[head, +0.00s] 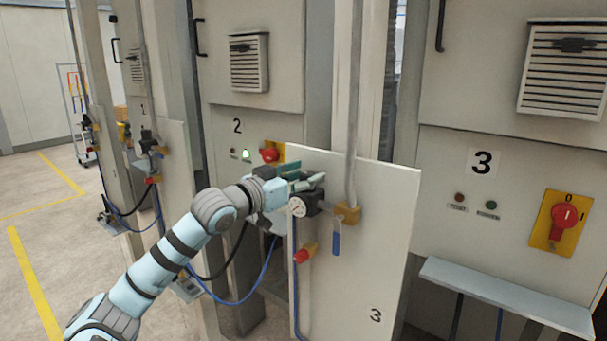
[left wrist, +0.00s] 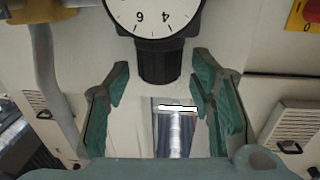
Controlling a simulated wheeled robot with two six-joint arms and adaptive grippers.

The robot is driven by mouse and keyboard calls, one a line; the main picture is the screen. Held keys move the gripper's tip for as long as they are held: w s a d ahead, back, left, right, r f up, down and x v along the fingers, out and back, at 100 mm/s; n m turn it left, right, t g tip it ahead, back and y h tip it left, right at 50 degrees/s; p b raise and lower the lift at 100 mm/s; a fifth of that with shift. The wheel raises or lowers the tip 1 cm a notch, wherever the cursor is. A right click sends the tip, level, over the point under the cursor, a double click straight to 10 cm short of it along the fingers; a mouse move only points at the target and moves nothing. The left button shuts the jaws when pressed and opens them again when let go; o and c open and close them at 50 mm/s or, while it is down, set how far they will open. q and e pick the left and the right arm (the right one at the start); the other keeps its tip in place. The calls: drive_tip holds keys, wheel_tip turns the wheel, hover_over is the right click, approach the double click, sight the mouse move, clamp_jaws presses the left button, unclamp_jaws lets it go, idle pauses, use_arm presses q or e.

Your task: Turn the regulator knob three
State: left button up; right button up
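Regulator three is a dark block with a white round gauge (head: 298,207), mounted on the white panel marked 3. Its black ribbed knob (left wrist: 158,64) shows in the left wrist view, just below the upside-down gauge (left wrist: 155,12). My left gripper (head: 306,180) is at the top of the regulator in the head view and hides the knob there. In the left wrist view my left gripper (left wrist: 160,82) is open, with one green-padded finger on each side of the knob's end. Gaps show between the fingers and the knob. My right gripper is in neither view.
A vertical pipe (head: 353,110) rises beside the regulator from a yellow fitting (head: 347,213). A blue lever (head: 337,240) and a red-tipped valve (head: 304,254) are below. A red switch (head: 564,215) is on cabinet 3. Another regulator (head: 149,142) stands at left.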

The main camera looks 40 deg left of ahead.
use_arm(q)
drive_tip(key=c, duration=1)
drive_tip(key=shift+d+y, duration=0.1)
drive_tip(key=shift+y, duration=0.2)
drive_tip(key=n+y+p, duration=0.2)
drive_tip(key=y, duration=0.1)
drive_tip(key=shift+d+r+n+p, duration=0.2)
drive_tip(key=shift+n+p, duration=0.15)
drive_tip(key=shift+n, duration=0.05)
drive_tip(key=n+g+y+p, duration=0.1)
drive_tip(key=n+y+p, duration=0.1)
drive_tip(key=y, duration=0.2)
drive_tip(key=shift+d, duration=0.15)
drive_tip(key=shift+w+d+f+n+g+y+p, duration=0.1)
drive_tip(key=shift+n+g+y+p, duration=0.5)
drive_tip(key=shift+n+y, duration=0.45)
drive_tip(key=shift+n+g+y, duration=0.7)
drive_tip(key=shift+n+y, duration=0.05)
drive_tip(key=shift+y, duration=0.7)
